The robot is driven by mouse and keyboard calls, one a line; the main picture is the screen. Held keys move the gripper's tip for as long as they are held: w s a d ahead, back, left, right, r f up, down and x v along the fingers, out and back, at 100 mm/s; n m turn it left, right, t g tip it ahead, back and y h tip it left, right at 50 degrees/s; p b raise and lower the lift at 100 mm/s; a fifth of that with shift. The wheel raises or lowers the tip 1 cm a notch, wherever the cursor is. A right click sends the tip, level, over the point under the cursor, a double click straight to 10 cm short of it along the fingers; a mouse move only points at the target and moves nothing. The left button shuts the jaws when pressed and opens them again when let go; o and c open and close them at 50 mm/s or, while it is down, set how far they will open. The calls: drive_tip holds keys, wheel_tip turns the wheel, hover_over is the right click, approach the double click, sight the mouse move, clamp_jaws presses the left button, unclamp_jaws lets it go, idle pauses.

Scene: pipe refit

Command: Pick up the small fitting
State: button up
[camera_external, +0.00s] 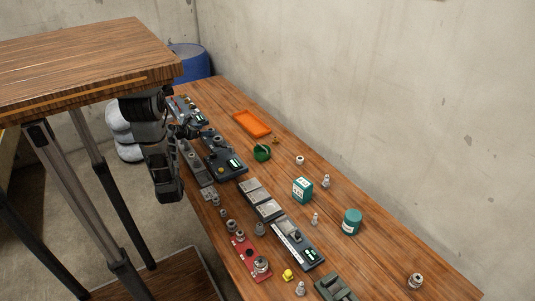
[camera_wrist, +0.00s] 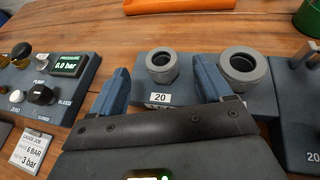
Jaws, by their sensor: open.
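The small fitting (camera_wrist: 161,68) is a grey ring-shaped piece with a dark bore. It sits on a dark blue-grey block (camera_wrist: 190,99) beside a label reading 20. A larger grey ring fitting (camera_wrist: 243,70) sits to its right. My gripper (camera_wrist: 160,64) is open, its two blue fingers spread to the left and right of the small fitting in the wrist view. I cannot tell how far the fingers are above the block. In the external view my gripper (camera_external: 186,130) is over the far left part of the bench, and the small fitting is hard to make out there.
A pressure panel (camera_wrist: 85,85) with knobs and a 0.0 bar display is left of my gripper. An orange tray (camera_external: 252,124) and green cup (camera_external: 262,153) lie behind. A raised wooden tabletop (camera_external: 80,65) is close to my arm. Bare bench (camera_external: 380,255) lies toward the right.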

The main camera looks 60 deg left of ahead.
sight(213, 129)
drive_tip(key=shift+x, duration=3.95)
drive_tip(key=shift+c, duration=0.4)
drive_tip(key=c, duration=1)
